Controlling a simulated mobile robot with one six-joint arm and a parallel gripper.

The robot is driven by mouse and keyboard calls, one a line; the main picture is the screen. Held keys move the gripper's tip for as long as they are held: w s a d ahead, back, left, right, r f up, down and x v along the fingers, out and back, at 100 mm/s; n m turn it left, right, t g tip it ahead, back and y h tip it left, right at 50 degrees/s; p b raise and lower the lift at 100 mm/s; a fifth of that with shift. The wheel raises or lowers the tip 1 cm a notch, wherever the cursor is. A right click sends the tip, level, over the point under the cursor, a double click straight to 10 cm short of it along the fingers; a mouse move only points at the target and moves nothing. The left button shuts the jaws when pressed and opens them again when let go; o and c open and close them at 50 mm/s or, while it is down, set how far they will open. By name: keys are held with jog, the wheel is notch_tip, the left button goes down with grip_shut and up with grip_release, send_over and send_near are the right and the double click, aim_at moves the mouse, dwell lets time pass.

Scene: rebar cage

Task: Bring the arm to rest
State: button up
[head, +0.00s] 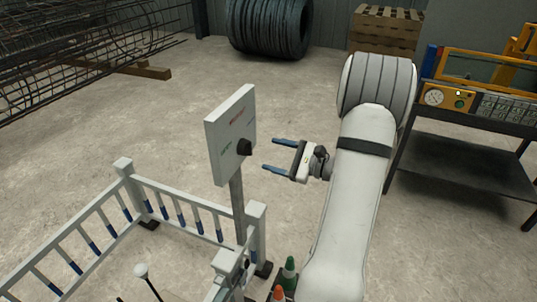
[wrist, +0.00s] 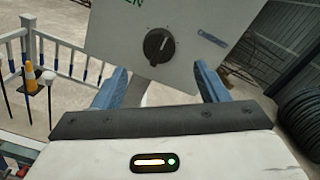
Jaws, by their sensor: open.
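My gripper (head: 270,155) is open and empty, with its two blue fingers pointing left. It is at the right of a white sign panel (head: 223,115) on a grey post, in the head view. The panel carries a black rotary knob (head: 244,147), which faces the gap between the fingers. In the wrist view the knob (wrist: 159,46) shows ahead of and between the blue fingers (wrist: 158,85), apart from them. My white arm reaches up from the bottom right of the head view and bends toward the panel.
A white fence (head: 185,195) with blue bands stands around the post. Traffic cones (head: 289,272) stand at its foot. A black workbench (head: 475,145) with a yellow-framed machine is at right. A wire coil (head: 268,25), pallets (head: 386,28) and a rebar cage (head: 75,50) are behind. Open floor lies between.

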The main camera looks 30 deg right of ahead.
dwell(0.5)
jog(key=s+a+r+n+g, duration=0.1)
jog(key=s+a+n+g, duration=0.35)
jog(key=a, duration=0.45)
jog(key=s+a+r+n+g, duration=0.1)
jog(key=s+a+n+g, duration=0.2)
jog(key=a+n+g, duration=0.45)
jog(key=s+a+r+n+h, duration=0.1)
jog(key=s+a+n+h, duration=0.1)
jog(key=s+n+h, duration=0.3)
jog(key=s+a+r+n+h, duration=0.1)
jog(key=s+n+h, duration=0.4)
jog(key=s+h, duration=0.1)
jog(key=shift+s+a+r, duration=0.25)
jog(key=shift+s+a, duration=0.1)
jog(key=shift+s, duration=0.4)
